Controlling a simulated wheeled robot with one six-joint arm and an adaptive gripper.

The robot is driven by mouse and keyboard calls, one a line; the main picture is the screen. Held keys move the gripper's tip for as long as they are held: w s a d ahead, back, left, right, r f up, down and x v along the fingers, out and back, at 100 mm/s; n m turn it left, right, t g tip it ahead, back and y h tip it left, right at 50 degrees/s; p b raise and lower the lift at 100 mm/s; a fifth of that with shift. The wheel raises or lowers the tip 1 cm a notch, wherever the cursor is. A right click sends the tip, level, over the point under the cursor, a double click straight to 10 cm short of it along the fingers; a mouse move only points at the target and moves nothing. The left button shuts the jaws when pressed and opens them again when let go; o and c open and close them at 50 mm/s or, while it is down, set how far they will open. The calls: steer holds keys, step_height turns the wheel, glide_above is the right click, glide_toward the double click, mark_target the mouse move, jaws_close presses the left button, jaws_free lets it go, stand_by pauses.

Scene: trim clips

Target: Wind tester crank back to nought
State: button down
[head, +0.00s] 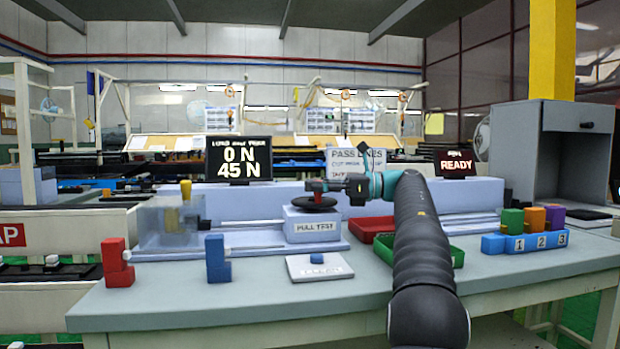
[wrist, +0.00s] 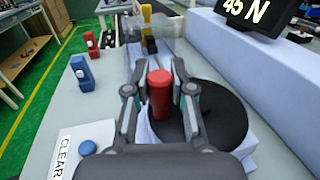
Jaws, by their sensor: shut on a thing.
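The tester crank is a black disc (head: 314,204) on top of the pale PULL TEST box (head: 311,228); the disc also shows in the wrist view (wrist: 222,115). Its upright red knob (wrist: 160,98) stands near the disc's left edge in the wrist view. My gripper (wrist: 160,88) is shut on the red knob, one finger on each side. In the head view my gripper (head: 322,186) reaches in from the right, over the disc, and partly hides the knob. The display (head: 238,159) reads 0 N above 45 N.
A blue CLEAR button (head: 316,258) sits on a plate before the tester. Red and green trays lie behind my arm. A numbered blue rack (head: 525,243) with coloured blocks is at right.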

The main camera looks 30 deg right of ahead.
steer(key=shift+w+d, duration=0.1)
steer(key=shift+d, duration=0.1)
steer(key=c, duration=1.3)
jaws_free()
steer(key=o, duration=0.3)
steer(key=shift+d+f, duration=0.15)
steer(key=shift+d, duration=0.05)
steer(key=shift+a, duration=0.15)
steer(key=shift+v, duration=3.75)
